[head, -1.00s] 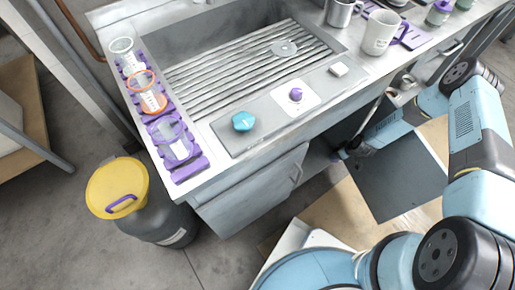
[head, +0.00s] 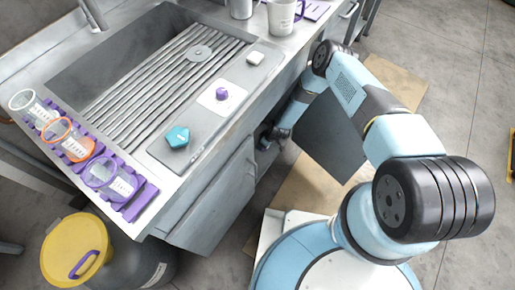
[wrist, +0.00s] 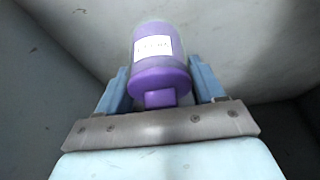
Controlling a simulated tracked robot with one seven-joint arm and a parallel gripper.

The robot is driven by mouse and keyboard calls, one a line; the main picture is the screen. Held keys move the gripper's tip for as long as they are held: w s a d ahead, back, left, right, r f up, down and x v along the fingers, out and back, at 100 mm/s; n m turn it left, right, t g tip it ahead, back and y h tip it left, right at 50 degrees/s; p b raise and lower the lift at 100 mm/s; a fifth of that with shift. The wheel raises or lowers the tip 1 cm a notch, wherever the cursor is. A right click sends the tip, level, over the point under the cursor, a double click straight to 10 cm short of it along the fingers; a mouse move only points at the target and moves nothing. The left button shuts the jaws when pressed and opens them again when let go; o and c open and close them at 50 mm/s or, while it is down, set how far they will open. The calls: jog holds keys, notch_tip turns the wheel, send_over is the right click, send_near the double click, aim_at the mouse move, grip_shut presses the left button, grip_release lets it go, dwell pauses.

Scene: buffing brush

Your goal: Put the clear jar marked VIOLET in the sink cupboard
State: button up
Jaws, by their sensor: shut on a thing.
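In the wrist view, my gripper (wrist: 160,72) is shut on a jar (wrist: 158,65) with a purple lid toward the camera, a purple-looking body and a white label. The label's print is too blurred to read. Pale grey walls surround the jar. In the head view, my arm reaches down to the open front of the sink cupboard (head: 222,190); the gripper's end and the jar are hidden there. An open grey cupboard door (head: 330,140) hangs beside my arm.
A purple rack (head: 138,203) on the counter's left holds clear containers with white, orange and purple rims. A teal knob (head: 177,137) and purple knob (head: 222,94) are on the counter. A yellow-lidded bin (head: 75,250) stands at lower left. A mug (head: 282,15) stands at the back.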

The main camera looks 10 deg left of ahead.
jog(key=a+f, duration=0.2)
jog(key=shift+s+a+f, duration=0.15)
jog(key=shift+f, duration=0.2)
jog(key=shift+a+f, duration=0.2)
jog(key=shift+f, duration=1.5)
jog(key=shift+f, duration=0.1)
jog(key=o, duration=1.3)
jog(key=shift+o, duration=0.2)
jog(key=v, duration=1.2)
jog(key=shift+s+d, duration=0.1)
jog(key=shift+s, duration=0.05)
